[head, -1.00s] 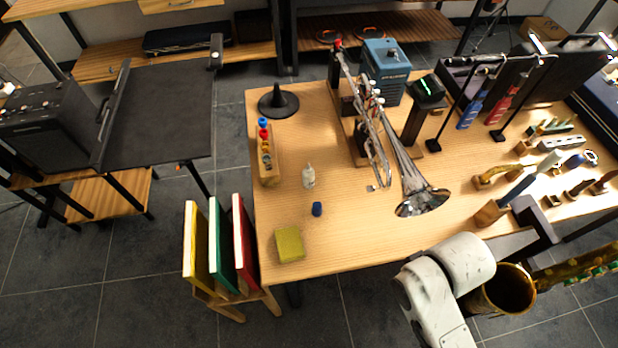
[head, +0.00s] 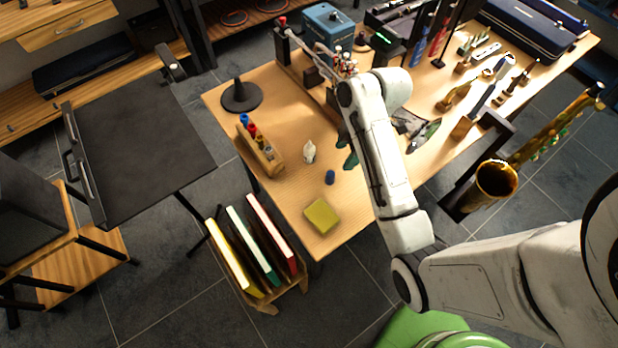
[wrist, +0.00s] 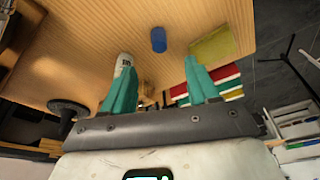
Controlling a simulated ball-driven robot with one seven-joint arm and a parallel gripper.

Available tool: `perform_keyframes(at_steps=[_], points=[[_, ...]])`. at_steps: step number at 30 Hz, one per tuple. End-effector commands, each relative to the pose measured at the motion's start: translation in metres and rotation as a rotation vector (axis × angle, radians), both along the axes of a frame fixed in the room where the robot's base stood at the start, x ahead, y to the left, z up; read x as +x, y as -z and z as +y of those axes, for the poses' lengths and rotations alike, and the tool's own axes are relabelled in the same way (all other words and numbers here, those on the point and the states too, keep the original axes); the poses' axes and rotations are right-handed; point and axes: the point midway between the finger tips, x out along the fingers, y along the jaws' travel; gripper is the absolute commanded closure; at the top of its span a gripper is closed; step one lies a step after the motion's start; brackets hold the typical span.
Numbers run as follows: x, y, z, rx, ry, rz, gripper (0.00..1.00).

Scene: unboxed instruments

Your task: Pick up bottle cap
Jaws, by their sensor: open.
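The bottle cap, a small dark blue cylinder (head: 330,177), stands on the wooden table (head: 290,112), and it also shows in the wrist view (wrist: 158,39). A small white bottle (head: 309,152) stands near it, farther back. My gripper (head: 346,149) has teal fingers and is over the table, to the right of the bottle and the cap. In the wrist view my gripper (wrist: 159,64) is open with nothing held between its fingers. The blue cap lies beyond the fingertips, roughly centred between them. The white bottle (wrist: 124,62) appears close to the left fingertip; I cannot tell whether they touch.
A yellow-green block (head: 322,216) lies by the table's front edge. A wooden holder (head: 261,151) with small bottles and a black cone stand (head: 241,96) are at the left. The trumpet (head: 322,66) is behind my arm. A book rack (head: 262,250) stands beside the table.

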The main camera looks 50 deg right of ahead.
Motion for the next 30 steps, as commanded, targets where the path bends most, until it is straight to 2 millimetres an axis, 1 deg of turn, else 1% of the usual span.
perform_keyframes(at_steps=[2, 9, 12, 17, 20, 25, 27, 30], points=[[0.001, 0.003, -0.003, 0.002, -0.014, -0.003, 0.41], [0.007, 0.036, 0.005, 0.001, -0.02, -0.001, 0.41], [0.009, 0.047, 0.007, 0.001, -0.018, -0.003, 0.41], [0.01, 0.055, 0.01, 0.001, -0.018, -0.004, 0.41], [0.012, 0.065, 0.014, 0.002, -0.018, -0.003, 0.41], [0.017, 0.089, 0.019, 0.002, -0.017, -0.002, 0.41], [0.018, 0.096, 0.021, 0.001, -0.016, -0.002, 0.41], [0.019, 0.102, 0.022, 0.0, -0.017, -0.003, 0.41]])
